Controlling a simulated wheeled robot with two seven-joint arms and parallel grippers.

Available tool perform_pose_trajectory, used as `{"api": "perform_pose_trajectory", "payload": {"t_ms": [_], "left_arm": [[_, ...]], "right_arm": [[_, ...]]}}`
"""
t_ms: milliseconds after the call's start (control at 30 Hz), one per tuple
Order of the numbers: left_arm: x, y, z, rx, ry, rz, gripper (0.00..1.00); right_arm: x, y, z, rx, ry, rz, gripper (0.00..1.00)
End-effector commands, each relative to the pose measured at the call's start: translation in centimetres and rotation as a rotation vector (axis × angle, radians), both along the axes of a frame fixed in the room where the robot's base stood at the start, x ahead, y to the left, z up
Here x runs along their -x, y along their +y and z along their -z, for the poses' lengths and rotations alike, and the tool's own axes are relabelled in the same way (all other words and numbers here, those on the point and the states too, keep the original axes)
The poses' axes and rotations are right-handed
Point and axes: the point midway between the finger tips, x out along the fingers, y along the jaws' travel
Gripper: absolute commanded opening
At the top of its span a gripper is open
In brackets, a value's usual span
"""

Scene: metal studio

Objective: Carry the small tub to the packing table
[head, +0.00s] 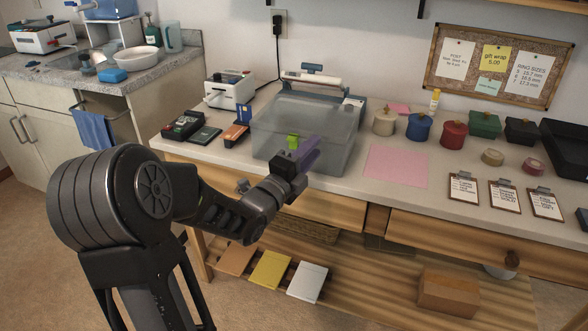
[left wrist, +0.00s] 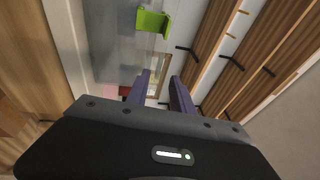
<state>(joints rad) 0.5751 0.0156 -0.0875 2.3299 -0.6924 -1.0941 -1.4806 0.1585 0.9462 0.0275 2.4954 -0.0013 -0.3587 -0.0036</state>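A large translucent grey lidded bin (head: 325,128) stands on the packing table (head: 345,182), with a green latch (head: 292,141) on its front. The left wrist view shows the green latch (left wrist: 152,22) ahead of my fingers. My left gripper (head: 308,152) is in front of the bin, close to the latch. Its two purple fingers (left wrist: 160,88) are apart with nothing between them. I cannot tell whether they touch the bin. I cannot tell which container is the small tub; a white round basin (head: 137,60) sits on the sink counter. My right gripper is out of view.
Right of the bin lie pink paper (head: 396,166), lidded pots (head: 419,127) and clipboards (head: 463,188). Left of it are a card reader (head: 184,126) and a white printer (head: 230,90). A cardboard box (head: 448,292) sits on the lower shelf. Drawers front the table.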

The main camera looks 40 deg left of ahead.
Motion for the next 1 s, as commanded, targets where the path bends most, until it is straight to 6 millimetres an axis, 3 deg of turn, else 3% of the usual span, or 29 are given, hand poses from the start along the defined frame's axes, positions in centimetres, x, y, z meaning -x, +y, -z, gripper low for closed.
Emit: {"api": "perform_pose_trajectory", "payload": {"t_ms": [267, 400, 600, 1000], "left_arm": [[6.1, -0.6, 0.8, 0.0, -0.002, -0.004, 0.28], [7.7, -0.8, 1.5, -0.003, -0.006, 0.0, 0.28], [9.0, -0.9, 1.4, 0.0, -0.003, 0.0, 0.28], [9.1, -1.0, 1.3, 0.001, -0.001, 0.001, 0.28]], "right_arm": [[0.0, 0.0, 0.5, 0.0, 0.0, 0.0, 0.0], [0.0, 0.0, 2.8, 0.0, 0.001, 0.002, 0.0], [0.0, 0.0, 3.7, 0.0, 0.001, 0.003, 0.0], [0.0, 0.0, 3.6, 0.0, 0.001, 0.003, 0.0]]}}
